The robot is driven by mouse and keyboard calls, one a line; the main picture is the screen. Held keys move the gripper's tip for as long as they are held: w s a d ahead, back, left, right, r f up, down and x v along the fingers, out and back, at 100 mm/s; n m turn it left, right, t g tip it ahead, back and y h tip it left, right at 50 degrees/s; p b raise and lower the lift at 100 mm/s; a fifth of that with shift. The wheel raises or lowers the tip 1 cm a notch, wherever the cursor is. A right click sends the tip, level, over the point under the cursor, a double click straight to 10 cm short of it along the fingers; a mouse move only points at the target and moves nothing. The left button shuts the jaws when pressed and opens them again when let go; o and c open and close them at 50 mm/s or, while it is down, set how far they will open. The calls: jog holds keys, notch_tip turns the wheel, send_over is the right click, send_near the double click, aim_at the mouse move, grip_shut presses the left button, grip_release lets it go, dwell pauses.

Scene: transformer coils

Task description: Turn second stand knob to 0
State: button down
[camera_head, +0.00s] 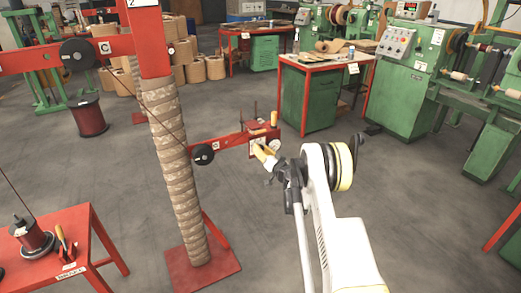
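The stand (155,55) is a red post with a white label "2" at its top and a brown wrapped lower part. A red lower arm (226,146) reaches right from it and ends in a small red box (262,132) with thin upright rods and a yellow piece on top. My gripper (264,156) is at the front of this box, with a yellow part over its face. Whether it touches the box cannot be told. The knob and its setting cannot be made out; my gripper covers part of the box face. The finger opening is too small to tell.
A red table (88,245) with a spool stands at lower left. Brown rolls (195,68) are stacked behind the post. Grey floor around the stand base is clear.

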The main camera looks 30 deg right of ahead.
jog(key=shift+d+r, duration=0.1)
jog(key=c, duration=1.4)
grip_release()
jog(key=s, duration=1.2)
jog(key=shift+d, duration=0.15)
